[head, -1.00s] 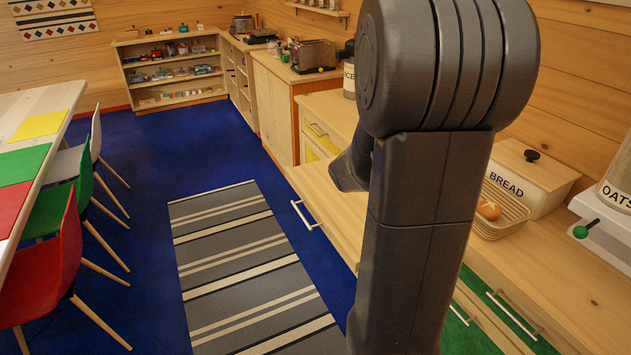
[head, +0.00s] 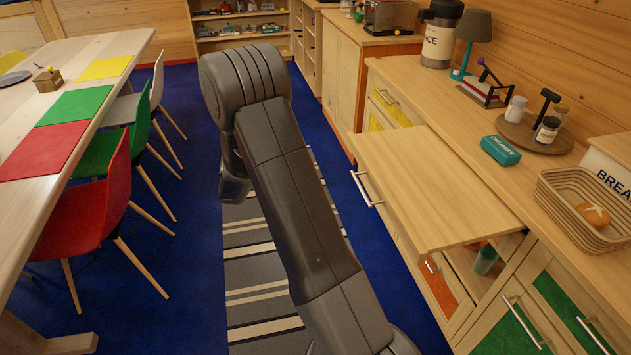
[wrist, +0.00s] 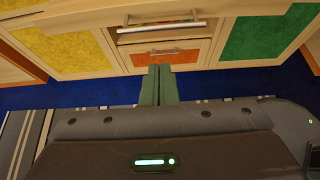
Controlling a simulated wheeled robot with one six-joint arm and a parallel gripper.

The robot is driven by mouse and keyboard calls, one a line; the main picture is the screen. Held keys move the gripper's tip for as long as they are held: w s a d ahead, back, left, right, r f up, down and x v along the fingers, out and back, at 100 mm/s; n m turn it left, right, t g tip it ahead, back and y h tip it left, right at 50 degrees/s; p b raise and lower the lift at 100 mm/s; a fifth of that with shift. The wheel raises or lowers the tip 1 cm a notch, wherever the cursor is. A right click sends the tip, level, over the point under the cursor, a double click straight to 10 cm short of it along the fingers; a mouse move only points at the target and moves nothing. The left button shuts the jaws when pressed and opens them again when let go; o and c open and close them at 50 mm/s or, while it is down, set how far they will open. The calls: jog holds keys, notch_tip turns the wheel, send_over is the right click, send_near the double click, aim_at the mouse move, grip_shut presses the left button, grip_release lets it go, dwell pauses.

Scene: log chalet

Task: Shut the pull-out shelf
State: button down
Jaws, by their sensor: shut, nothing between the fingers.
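The pull-out shelf (head: 430,185) is a flat light-wood board. In the head view it stands out from the counter front over the floor, with a metal bar handle (head: 366,188) on its front edge. In the wrist view the shelf's handle (wrist: 160,28) runs across the top, above an orange drawer (wrist: 165,57). My gripper (wrist: 160,72) shows there as two green fingers, shut together and empty, pointing towards the cabinet fronts below the handle. They look apart from the handle.
The counter (head: 480,110) holds a teal box (head: 501,150), a round tray and a bread basket (head: 580,200). Green cabinet doors (head: 510,325) stand below it at the right. A red chair (head: 95,220) and a table are on the left. A striped rug (head: 258,290) covers the aisle floor.

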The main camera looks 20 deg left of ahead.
aim_at(450, 168)
jog(key=r+x, duration=0.1)
jog(key=x, duration=1)
jog(key=shift+w+d+f+p, duration=0.2)
jog(key=shift+w+d+p, duration=0.1)
jog(key=shift+d+p, duration=0.15)
jog(key=shift+d, duration=0.15)
jog(key=w+d+b, duration=0.2)
jog(key=w+d, duration=0.4)
jog(key=d, duration=0.3)
jog(key=w+d+b, duration=0.2)
jog(key=w+d, duration=0.4)
jog(key=d, duration=0.3)
jog(key=w+d+b, duration=0.3)
jog(key=w+d, duration=0.3)
jog(key=d, duration=0.3)
jog(key=shift+w, duration=0.15)
jog(key=shift+w+d, duration=0.15)
jog(key=shift+d, duration=0.05)
jog(key=shift+w, duration=0.1)
jog(key=shift+r, duration=0.1)
